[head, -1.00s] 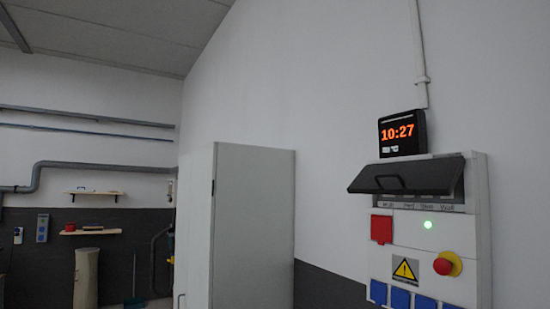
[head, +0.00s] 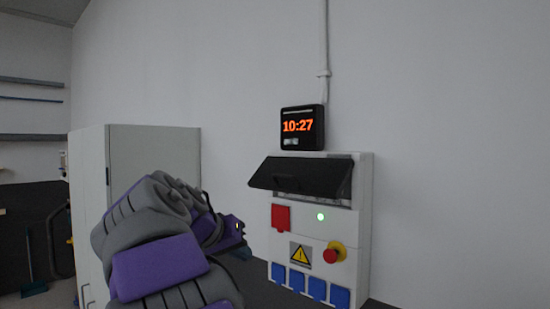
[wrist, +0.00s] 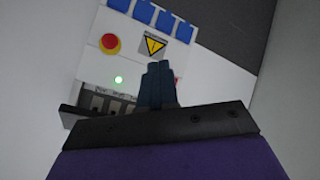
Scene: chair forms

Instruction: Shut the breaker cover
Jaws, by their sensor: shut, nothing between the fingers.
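The breaker cover (head: 303,178) is a dark flap at the top of a white panel box on the wall. It is hinged up and tilts outward, apart from the panel face. In the wrist view the dark cover (wrist: 70,112) shows at the lower left, with the breaker row (wrist: 105,103) beside it. My gripper (head: 240,228) is left of the panel, at about the height of its red socket, and looks apart from it. In the wrist view my gripper (wrist: 158,68) has its dark fingers together and empty. Part of the panel is hidden behind it.
The white panel box (head: 363,215) carries a red socket (head: 281,217), a green light (head: 320,216), a red emergency button (head: 331,255), a warning sign (head: 300,253) and several blue sockets (head: 297,281). A clock (head: 302,127) sits above it. A tall cabinet (head: 155,150) stands at left.

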